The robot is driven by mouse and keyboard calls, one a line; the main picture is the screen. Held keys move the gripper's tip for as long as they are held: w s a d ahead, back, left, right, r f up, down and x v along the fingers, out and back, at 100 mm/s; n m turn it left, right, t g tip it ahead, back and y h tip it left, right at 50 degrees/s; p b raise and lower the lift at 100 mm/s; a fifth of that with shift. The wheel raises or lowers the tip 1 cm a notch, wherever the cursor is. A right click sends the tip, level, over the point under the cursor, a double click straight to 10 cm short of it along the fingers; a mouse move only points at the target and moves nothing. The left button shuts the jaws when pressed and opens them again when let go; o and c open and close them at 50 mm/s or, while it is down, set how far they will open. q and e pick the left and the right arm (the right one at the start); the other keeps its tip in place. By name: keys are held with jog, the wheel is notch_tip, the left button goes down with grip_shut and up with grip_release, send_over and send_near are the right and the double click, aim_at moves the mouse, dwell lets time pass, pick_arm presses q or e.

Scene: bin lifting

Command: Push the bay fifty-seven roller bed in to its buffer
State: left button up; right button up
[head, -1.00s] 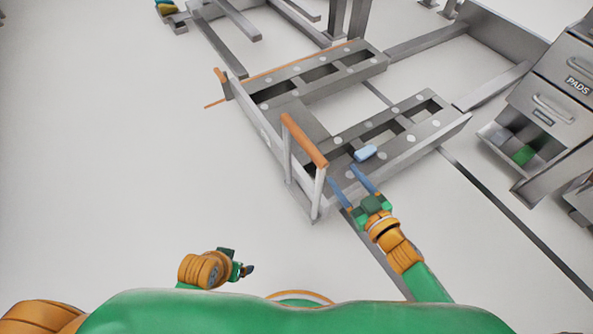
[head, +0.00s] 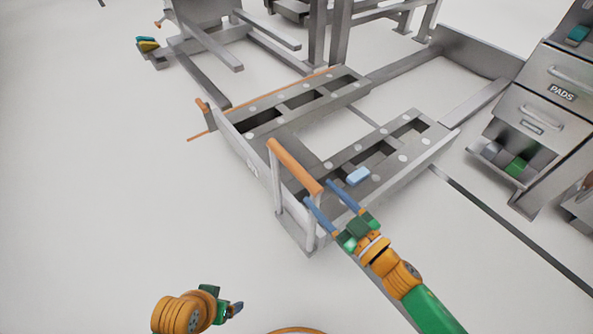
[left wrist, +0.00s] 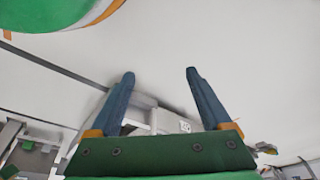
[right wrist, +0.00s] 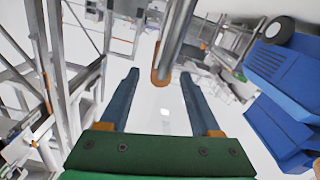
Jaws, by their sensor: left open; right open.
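The grey steel roller bed (head: 425,148) lies low in the middle of the head view, with round rollers and dark slots along two rails. An orange handle bar (head: 292,164) stands on two pale posts at its near end. A small label (head: 252,168) on its side is too small to read. My right gripper (head: 318,191) is open, its fingers on either side of the handle's right end in the picture; contact cannot be told. The right wrist view shows a grey post with an orange end (right wrist: 161,76) between the fingertips. My left gripper (head: 238,309) is open and empty, low and apart from the bed.
A light blue block (head: 358,176) lies on the bed's right rail. A steel drawer cabinet (head: 550,100) marked PADS stands at right. Steel frame legs (head: 330,35) rise behind the bed. A dark floor strip (head: 510,230) runs at right. The floor at left is clear.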

aim_at(302, 175)
jog(key=shift+w+a, duration=0.2)
jog(key=shift+a, duration=0.05)
jog(key=b+x, duration=0.1)
jog(key=x, duration=0.3)
jog(key=shift+w+a, duration=0.1)
jog(key=shift+w, duration=0.15)
jog(key=b+x, duration=0.1)
jog(key=x, duration=0.1)
jog(key=shift+w+a, duration=0.2)
jog(key=shift+a, duration=0.05)
pick_arm(q)
jog(key=w+r+t, duration=0.1)
jog(key=w+r, duration=0.1)
jog(key=w+r+t, duration=0.1)
jog(key=r, duration=0.1)
jog(key=shift+w+d, duration=0.2)
jog(key=shift+w, duration=0.15)
pick_arm(e)
grip_shut()
